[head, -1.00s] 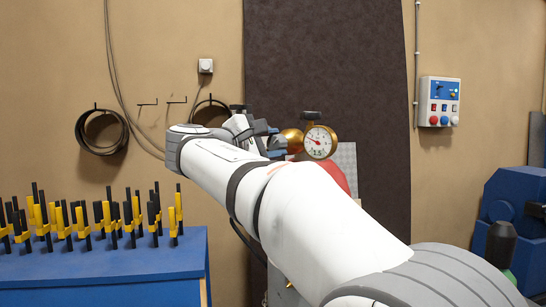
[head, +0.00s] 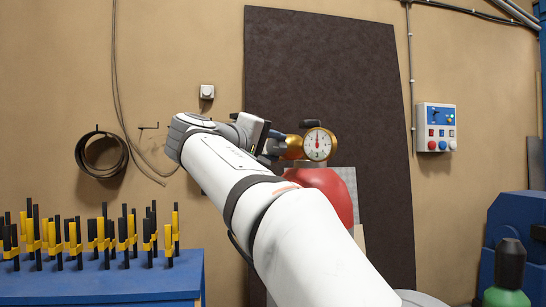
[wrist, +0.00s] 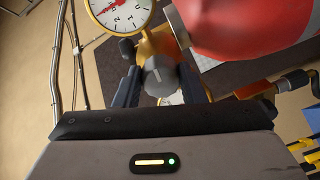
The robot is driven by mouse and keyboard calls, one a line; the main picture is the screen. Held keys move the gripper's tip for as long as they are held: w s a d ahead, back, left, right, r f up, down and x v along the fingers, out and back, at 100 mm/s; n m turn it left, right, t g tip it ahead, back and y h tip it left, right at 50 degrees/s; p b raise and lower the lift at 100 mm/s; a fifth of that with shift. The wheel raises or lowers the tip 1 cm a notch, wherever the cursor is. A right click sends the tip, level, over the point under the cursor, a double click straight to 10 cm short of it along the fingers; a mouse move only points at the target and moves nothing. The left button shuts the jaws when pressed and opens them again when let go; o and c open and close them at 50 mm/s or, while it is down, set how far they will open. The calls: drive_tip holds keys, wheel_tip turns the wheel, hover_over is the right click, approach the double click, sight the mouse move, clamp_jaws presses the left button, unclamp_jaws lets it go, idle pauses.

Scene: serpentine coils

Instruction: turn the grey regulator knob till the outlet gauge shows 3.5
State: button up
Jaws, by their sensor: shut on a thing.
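The grey regulator knob (wrist: 160,76) sits between the two dark fingers of my gripper (wrist: 159,84) in the wrist view, and the gripper is shut on it. In the head view my gripper (head: 268,140) is beside the brass regulator body (head: 292,147), and the knob is hidden there. A round white gauge with a gold rim (head: 318,144) faces the head camera, its red needle pointing almost straight up; its figures are too small to read. It also shows in the wrist view (wrist: 116,12), cut by the top edge. A second gauge (wrist: 172,98) is partly hidden behind the knob.
A red cylinder (head: 335,190) stands just below the regulator, close to the gripper. A dark panel (head: 370,90) is behind. A blue bench (head: 110,282) with several yellow-and-black clamps (head: 90,240) is at left. A switch box (head: 436,128) hangs at right.

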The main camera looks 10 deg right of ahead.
drive_tip(key=shift+f+m+b, duration=0.2)
drive_tip(key=shift+m+b, duration=0.15)
drive_tip(key=shift+m, duration=0.25)
drive_tip(key=o, duration=1)
drive_tip(key=shift+r, duration=0.15)
drive_tip(key=v, duration=0.8)
drive_tip(key=shift+b, duration=0.3)
drive_tip(key=shift+w+d, duration=0.1)
drive_tip(key=shift+d, duration=0.05)
